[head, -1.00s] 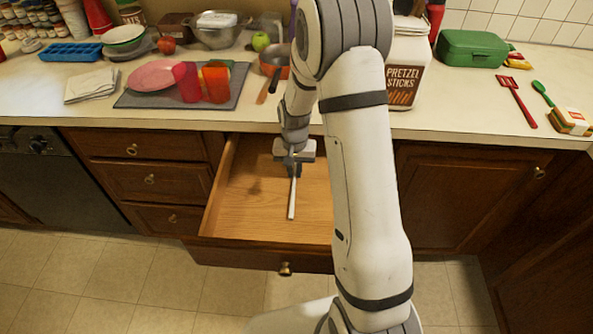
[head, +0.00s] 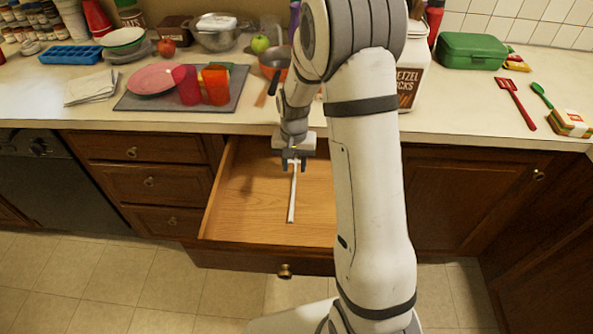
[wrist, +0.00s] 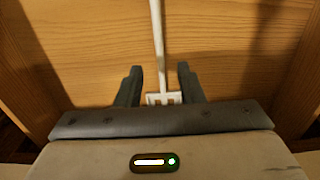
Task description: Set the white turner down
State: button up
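The white turner (head: 292,195) lies in the open wooden drawer (head: 240,205), its long handle pointing toward the drawer front. In the wrist view its handle (wrist: 158,45) runs away from me and its slotted head (wrist: 163,98) shows between the fingers. My gripper (head: 293,160) is over the back part of the drawer. In the wrist view my gripper (wrist: 159,78) is open, with a gap between each finger and the turner. Part of the head end is hidden by the gripper body.
The drawer is otherwise bare where it shows; its side walls stand left and right of my gripper.

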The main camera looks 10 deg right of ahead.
aim_at(295, 177)
notch_tip(295, 177, up, 8)
jog(key=r, duration=0.1)
jog(key=s+r+n+t, duration=0.1)
jog(key=s+r, duration=0.4)
jog(key=s, duration=0.6)
jog(key=s+r+n+t, duration=0.1)
jog(key=s+r, duration=0.4)
jog(key=s, duration=0.7)
jog(key=shift+n, duration=0.8)
jog(key=shift+r+t+p, duration=0.3)
jog(key=shift+r+p, duration=0.2)
jog(key=shift+p, duration=0.05)
